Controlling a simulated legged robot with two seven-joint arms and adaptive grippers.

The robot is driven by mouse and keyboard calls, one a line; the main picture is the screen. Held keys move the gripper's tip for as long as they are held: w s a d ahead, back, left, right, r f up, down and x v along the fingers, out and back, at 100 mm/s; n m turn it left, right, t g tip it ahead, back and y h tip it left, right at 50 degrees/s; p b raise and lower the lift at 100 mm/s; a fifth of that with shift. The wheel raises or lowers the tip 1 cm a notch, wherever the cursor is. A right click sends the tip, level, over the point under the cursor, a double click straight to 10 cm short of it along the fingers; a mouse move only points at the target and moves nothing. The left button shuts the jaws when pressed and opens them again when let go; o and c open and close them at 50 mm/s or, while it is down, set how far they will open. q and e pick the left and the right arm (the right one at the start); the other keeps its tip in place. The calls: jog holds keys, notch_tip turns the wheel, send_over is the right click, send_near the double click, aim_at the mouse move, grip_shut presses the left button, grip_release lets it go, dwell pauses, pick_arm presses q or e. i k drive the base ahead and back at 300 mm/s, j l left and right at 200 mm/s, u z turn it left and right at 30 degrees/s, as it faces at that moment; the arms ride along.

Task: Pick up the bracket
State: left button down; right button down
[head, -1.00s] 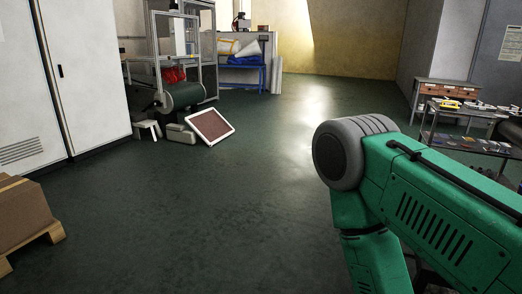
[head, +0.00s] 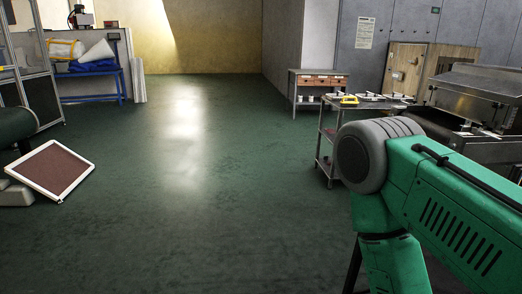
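I cannot make out a bracket in the head view. Small items lie on the top of the metal cart (head: 329,134) at the right, among them a yellow one (head: 349,100) and several white and dark ones, too small to tell apart. My green right arm fills the lower right and hides part of the cart. Neither of my grippers shows in the head view.
A tunnel dryer (head: 480,95) stands at the far right. A wooden-drawer table (head: 318,80) is behind the cart. The green floor (head: 185,190) in the middle is clear.

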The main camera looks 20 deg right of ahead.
aim_at(468, 123)
jog(key=i+z, duration=0.35)
jog(key=i, duration=1.65)
jog(key=i+z, duration=0.5)
jog(key=i+j+z, duration=0.3)
jog(key=i+z, duration=0.15)
jog(key=i+j+z, duration=0.75)
jog(key=i+z, duration=0.25)
jog(key=i+j+z, duration=0.2)
jog(key=j+z, duration=0.3)
jog(key=i+j+z, duration=0.25)
jog(key=j+z, duration=0.25)
jog(key=l, duration=0.1)
